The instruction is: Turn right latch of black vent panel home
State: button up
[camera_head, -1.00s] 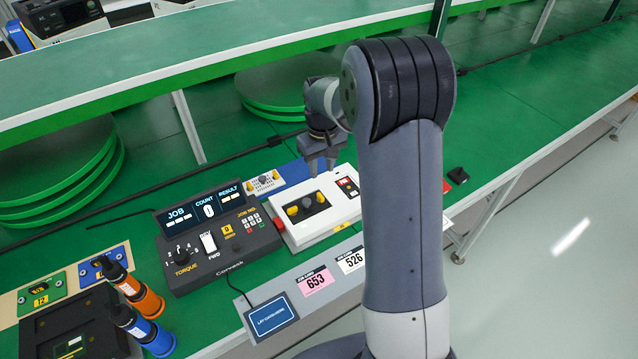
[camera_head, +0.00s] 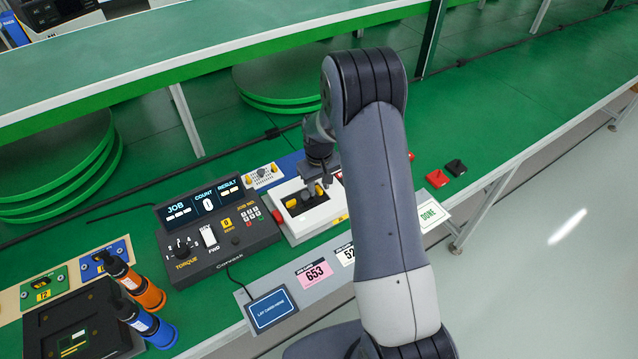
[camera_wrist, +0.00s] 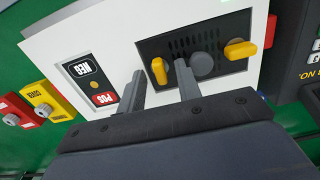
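The black vent panel (camera_head: 304,201) is set in a white housing (camera_head: 293,225). It has slots, a round grey knob (camera_wrist: 202,64) and a yellow latch at each end. The right latch (camera_head: 319,190) appears on the left in the wrist view (camera_wrist: 159,71), lying across the panel's long axis. The left latch (camera_head: 291,203) appears on the right in the wrist view (camera_wrist: 240,49), lying roughly along that axis. My gripper (camera_head: 320,180) is open over the panel's right end. In the wrist view its fingertips (camera_wrist: 160,80) lie either side of the right latch; contact cannot be told.
A black control box (camera_head: 215,240) stands left of the housing. A small white block with yellow pieces (camera_head: 264,176) lies behind it. Red (camera_head: 438,178) and black (camera_head: 456,167) blocks lie to the right. Orange (camera_head: 145,294) and blue (camera_head: 152,330) drivers stand front left.

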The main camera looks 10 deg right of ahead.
grip_shut()
dwell(0.3)
jog(key=shift+f+m+b, duration=0.1)
jog(key=shift+m+b, duration=0.2)
jog(key=shift+b, duration=0.05)
jog(key=m+b, duration=0.2)
jog(key=m, duration=0.1)
jog(key=m+b, duration=0.2)
jog(key=m, duration=0.2)
jog(key=m+b, duration=0.1)
jog(key=m, duration=0.4)
jog(key=shift+m+b, duration=0.7)
jog(key=shift+m, duration=1.5)
